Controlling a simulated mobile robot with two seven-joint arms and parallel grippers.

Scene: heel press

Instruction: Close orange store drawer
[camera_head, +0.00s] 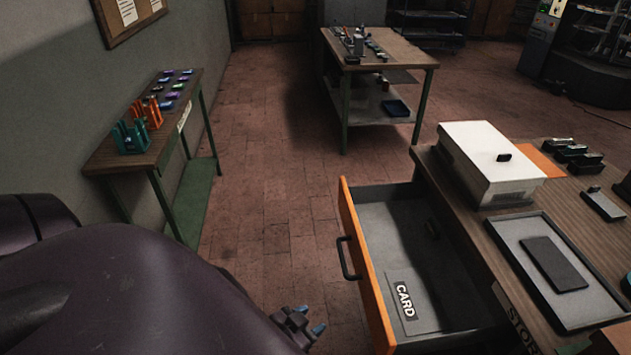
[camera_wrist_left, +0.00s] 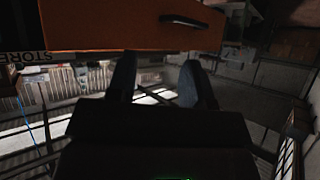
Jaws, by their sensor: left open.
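The store drawer (camera_head: 362,265) has an orange front with a dark bar handle (camera_head: 347,258). It stands pulled out from the workbench on the right, and its grey inside shows. A card marked CARD (camera_head: 404,300) lies in it, along with a small dark item. My left gripper (camera_head: 311,319) is open and empty, low and to the left of the drawer front. In the left wrist view the gripper's two blue fingers (camera_wrist_left: 160,85) point toward the orange front (camera_wrist_left: 95,25), with the handle (camera_wrist_left: 185,21) above the right finger. Contact with the front cannot be told.
The workbench (camera_head: 470,215) holds a white box (camera_head: 490,163), a grey tray (camera_head: 510,240) with a dark block and several small dark bins. A side table (camera_head: 140,140) stands along the left wall, and another table (camera_head: 400,50) stands at the back. The brick floor between them is clear.

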